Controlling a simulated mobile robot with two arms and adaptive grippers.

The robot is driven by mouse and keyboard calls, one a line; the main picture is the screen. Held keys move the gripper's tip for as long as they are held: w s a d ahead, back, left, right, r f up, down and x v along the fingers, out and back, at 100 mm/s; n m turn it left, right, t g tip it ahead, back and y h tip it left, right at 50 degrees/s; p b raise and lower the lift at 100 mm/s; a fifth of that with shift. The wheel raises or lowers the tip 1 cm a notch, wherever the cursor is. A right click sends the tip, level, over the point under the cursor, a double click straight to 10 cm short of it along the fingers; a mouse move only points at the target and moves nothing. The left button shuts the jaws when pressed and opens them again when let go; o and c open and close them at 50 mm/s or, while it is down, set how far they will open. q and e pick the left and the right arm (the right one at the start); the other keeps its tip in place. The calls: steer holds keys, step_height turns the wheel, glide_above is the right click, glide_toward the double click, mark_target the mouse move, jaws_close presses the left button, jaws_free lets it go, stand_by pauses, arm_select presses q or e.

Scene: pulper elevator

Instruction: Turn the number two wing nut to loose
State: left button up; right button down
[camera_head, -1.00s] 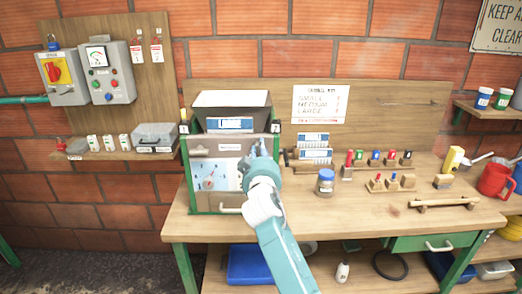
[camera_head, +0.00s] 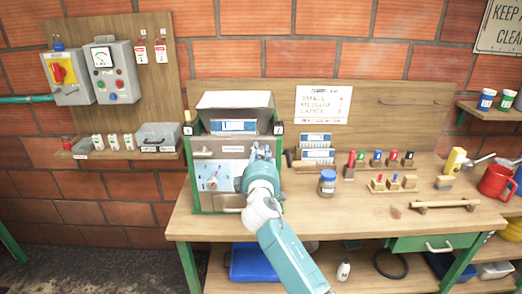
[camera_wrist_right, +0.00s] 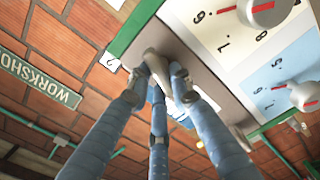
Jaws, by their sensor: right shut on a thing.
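The pulper cabinet (camera_head: 223,202) is a grey and green box with a hopper on top, standing at the left end of the workbench. A small white "2" label is on its upper right corner (camera_head: 277,129), and shows beside the fingers in the right wrist view (camera_wrist_right: 112,62). My right gripper (camera_head: 262,151) is at the cabinet's upper right front, just below that label. In the right wrist view its fingers (camera_wrist_right: 168,78) are closed around a brownish-grey wing nut (camera_wrist_right: 153,62). The fingers hide part of the nut, and its turn angle is unclear. My left gripper is not in view.
A dial panel (camera_head: 212,177) with red-marked knobs is close to the gripper, on the cabinet front. A blue-lidded jar (camera_head: 327,182), a card rack (camera_head: 316,150) and coloured pegs stand to the right. The bench front is mostly clear.

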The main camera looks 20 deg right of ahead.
steer(key=shift+a+r+n+p, duration=0.15)
steer(key=shift+n+p, duration=0.35)
steer(key=shift+n, duration=1.2)
steer(key=shift+w, duration=0.1)
steer(key=c, duration=1.8)
jaws_free()
steer(key=shift+c, duration=0.2)
steer(key=o, duration=0.4)
steer(key=shift+c, duration=0.2)
steer(key=shift+f, duration=0.2)
